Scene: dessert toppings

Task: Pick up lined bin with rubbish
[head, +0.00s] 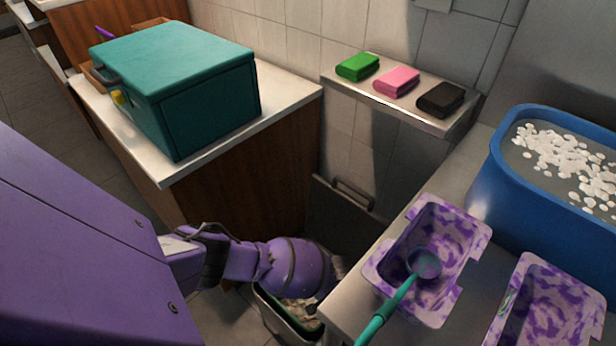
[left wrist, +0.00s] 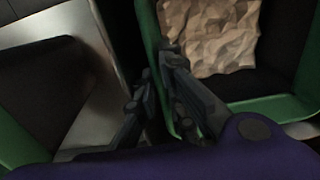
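The lined bin (head: 271,315) stands low between the wooden cabinet and the steel counter; it has a green rim and crumpled, pale rubbish (head: 302,312) inside. In the left wrist view the bin's green rim (left wrist: 149,28) and crumpled brown paper (left wrist: 209,36) show close up. My left arm reaches down to the bin, and its hand is hidden in the head view. In the left wrist view my left gripper (left wrist: 158,68) has its fingertips close together at the rim. I cannot tell whether they press on it. My right gripper is not in view.
The steel counter's edge (head: 345,310) is close right of the bin. It carries marbled purple trays (head: 470,232), a teal ladle (head: 378,322) and a blue tub (head: 487,190). A teal box (head: 210,112) stands on the cabinet. A dark handled panel (head: 335,222) is behind the bin.

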